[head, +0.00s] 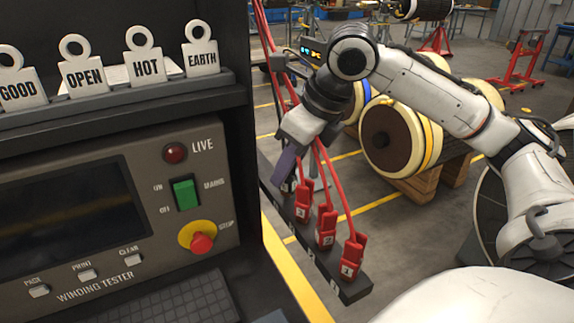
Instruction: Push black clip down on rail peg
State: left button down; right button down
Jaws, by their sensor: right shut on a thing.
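My right gripper (287,165) reaches down from the upper right to the far end of the dark rail (347,289). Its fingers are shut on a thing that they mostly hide. A small dark piece shows just below the fingertips, at the rail's top; I take it for the black clip (288,187). The peg under it is hidden, and I cannot tell how far down the clip sits. Several red clips, including the nearest numbered one (350,258), stand in a row along the rail, with red leads rising from them. My left gripper is not in view.
The winding tester (90,240) fills the left, close to the rail. Its shelf holds tags (85,75) reading GOOD, OPEN, HOT and EARTH. Red cables (266,35) hang beside the gripper. A large brown-faced rotor (390,138) rests on wooden supports behind. Floor right of the rail is clear.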

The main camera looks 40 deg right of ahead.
dwell(0.3)
jog(key=shift+f, duration=0.4)
jog(key=c, duration=1.5)
grip_release()
jog(key=shift+o, duration=0.2)
jog(key=shift+r, duration=0.1)
jog(key=a+p+v, duration=0.1)
jog(key=v, duration=0.9)
jog(key=shift+d+p, duration=0.35)
jog(key=shift+d, duration=0.2)
jog(key=shift+s, duration=0.15)
